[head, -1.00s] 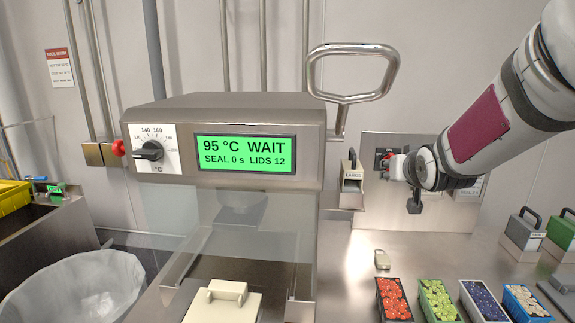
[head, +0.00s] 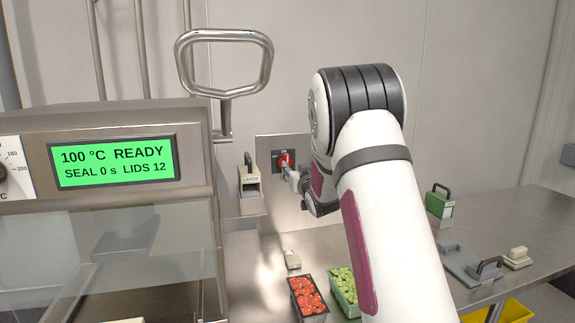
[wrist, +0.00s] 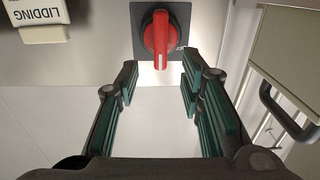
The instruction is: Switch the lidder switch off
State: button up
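The lidder switch is a red rotary knob (head: 284,160) on a dark square plate, set in a grey wall panel (head: 265,148) right of the lidding machine. In the wrist view the red knob (wrist: 158,40) stands upright in the picture, its grip ridge running up and down. My gripper (wrist: 160,85) is open, with its dark green-padded fingers spread on either side below the knob. Nothing is between the fingers, and they look apart from the knob. In the head view my gripper (head: 292,178) is at the panel, partly hidden by my arm.
The lidding machine's display (head: 114,162) reads 100 °C READY, and its looped handle (head: 224,92) juts out above. A labelled block (head: 249,182) with a handle sits left of the switch. Tubs of tomatoes (head: 307,296) and green produce (head: 343,286) stand on the counter below.

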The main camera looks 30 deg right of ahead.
jog(key=x, duration=0.7)
jog(key=shift+w, duration=0.15)
grip_shut()
